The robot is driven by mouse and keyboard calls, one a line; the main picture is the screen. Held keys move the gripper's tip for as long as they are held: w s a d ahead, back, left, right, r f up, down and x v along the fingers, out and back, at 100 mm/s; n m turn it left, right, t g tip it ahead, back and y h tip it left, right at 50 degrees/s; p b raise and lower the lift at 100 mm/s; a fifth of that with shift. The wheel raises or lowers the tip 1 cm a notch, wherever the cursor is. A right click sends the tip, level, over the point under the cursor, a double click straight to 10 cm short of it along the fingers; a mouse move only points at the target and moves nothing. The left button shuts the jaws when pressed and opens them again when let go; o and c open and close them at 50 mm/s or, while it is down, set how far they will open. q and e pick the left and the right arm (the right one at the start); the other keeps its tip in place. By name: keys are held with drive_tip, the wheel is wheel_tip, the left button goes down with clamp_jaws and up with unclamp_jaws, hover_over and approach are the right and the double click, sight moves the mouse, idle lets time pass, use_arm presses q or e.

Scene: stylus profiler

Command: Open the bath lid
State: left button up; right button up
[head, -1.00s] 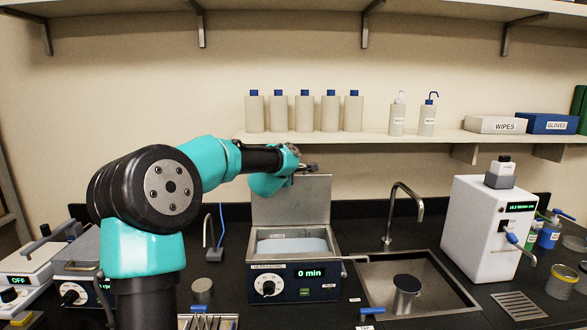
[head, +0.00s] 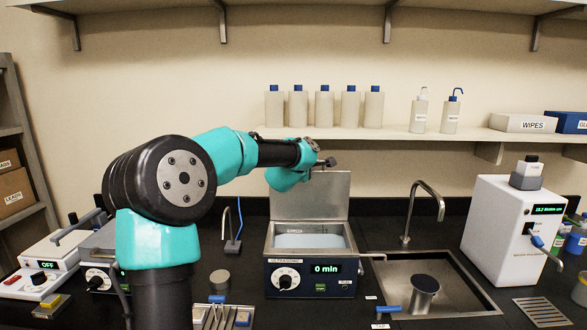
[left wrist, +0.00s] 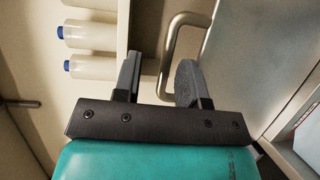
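The ultrasonic bath (head: 310,272) stands on the bench with "0 min" on its display. Its grey metal lid (head: 322,198) stands raised, nearly upright, at the back, and the basin (head: 310,241) shows uncovered. My left gripper (head: 326,162) is at the lid's top edge; its fingers are small there. In the left wrist view my left gripper (left wrist: 158,75) has its two fingers apart. The bent metal handle (left wrist: 172,45) passes between them beside the lid's plate (left wrist: 255,50); I see no clear grip on it. My right gripper is not in view.
A shelf with several bottles (head: 323,108) runs along the wall behind the lid. A sink (head: 460,290) with a tap (head: 425,200) and a white instrument (head: 510,230) stand to the right. More devices (head: 45,262) stand at the left.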

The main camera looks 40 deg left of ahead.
use_arm(q)
drive_tip(key=v, duration=1.6)
